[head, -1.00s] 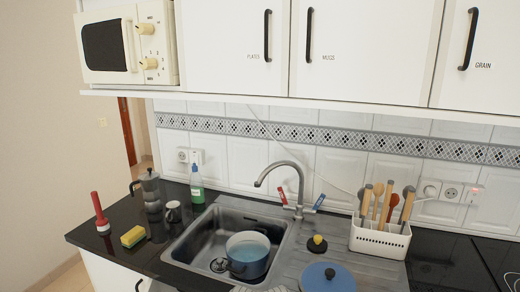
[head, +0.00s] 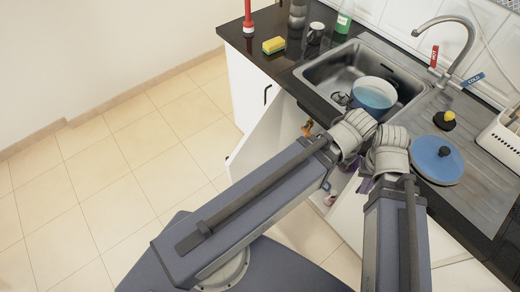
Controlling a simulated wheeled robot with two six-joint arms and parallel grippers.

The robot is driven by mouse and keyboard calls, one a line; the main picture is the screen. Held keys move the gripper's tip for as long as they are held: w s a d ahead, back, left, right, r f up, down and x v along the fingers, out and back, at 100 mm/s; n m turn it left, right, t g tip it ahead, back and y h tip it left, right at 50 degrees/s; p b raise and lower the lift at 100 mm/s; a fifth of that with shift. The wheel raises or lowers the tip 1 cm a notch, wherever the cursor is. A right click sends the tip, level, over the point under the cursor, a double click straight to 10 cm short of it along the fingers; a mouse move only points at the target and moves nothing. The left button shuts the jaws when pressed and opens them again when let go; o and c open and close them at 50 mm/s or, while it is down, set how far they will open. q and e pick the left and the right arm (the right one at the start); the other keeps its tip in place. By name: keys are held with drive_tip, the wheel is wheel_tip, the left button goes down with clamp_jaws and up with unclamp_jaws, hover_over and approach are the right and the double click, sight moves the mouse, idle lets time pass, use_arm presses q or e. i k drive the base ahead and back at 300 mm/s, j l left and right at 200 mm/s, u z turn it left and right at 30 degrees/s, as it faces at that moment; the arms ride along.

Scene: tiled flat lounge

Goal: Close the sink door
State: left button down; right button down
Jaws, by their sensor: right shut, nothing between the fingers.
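The cabinet under the sink (head: 350,62) stands open. A white sink door (head: 258,142) is swung out on the left, apart from the cabinet front, with the dark cabinet inside showing behind it. Another white panel (head: 347,218) shows between my arms; I cannot tell whether it is a second open door. My right gripper (head: 388,152) is shut and empty, in front of the cabinet below the counter edge. My left arm's wrist (head: 351,133) is beside it, to the left; its fingers are hidden. I see neither gripper clearly touching a door.
A blue pot (head: 373,95) sits in the sink. A blue lid (head: 436,160), a yellow sponge (head: 274,45) and a red-handled item (head: 248,18) are on the counter. An orange item (head: 307,128) shows inside the cabinet. The tiled floor (head: 110,180) on the left is clear.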

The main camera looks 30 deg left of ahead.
sight(261, 143)
drive_tip(key=j+z, duration=0.1)
drive_tip(key=j, duration=0.35)
drive_tip(key=k+j+z, duration=0.1)
drive_tip(key=j, duration=0.35)
drive_tip(key=k+j+z, duration=0.1)
drive_tip(key=j, duration=0.3)
drive_tip(key=k+j+z, duration=0.1)
drive_tip(key=j, duration=0.35)
drive_tip(key=k+j+z, duration=0.1)
drive_tip(key=j, duration=0.65)
drive_tip(key=k+j+z, duration=0.15)
drive_tip(key=j, duration=0.15)
drive_tip(key=j+z, duration=0.15)
drive_tip(key=j, duration=0.2)
drive_tip(key=k+j+z, duration=0.2)
drive_tip(key=j, duration=0.15)
drive_tip(key=k+j+z, duration=0.15)
drive_tip(key=j, duration=0.15)
drive_tip(key=j+z, duration=0.15)
drive_tip(key=j, duration=0.2)
drive_tip(key=k, duration=0.05)
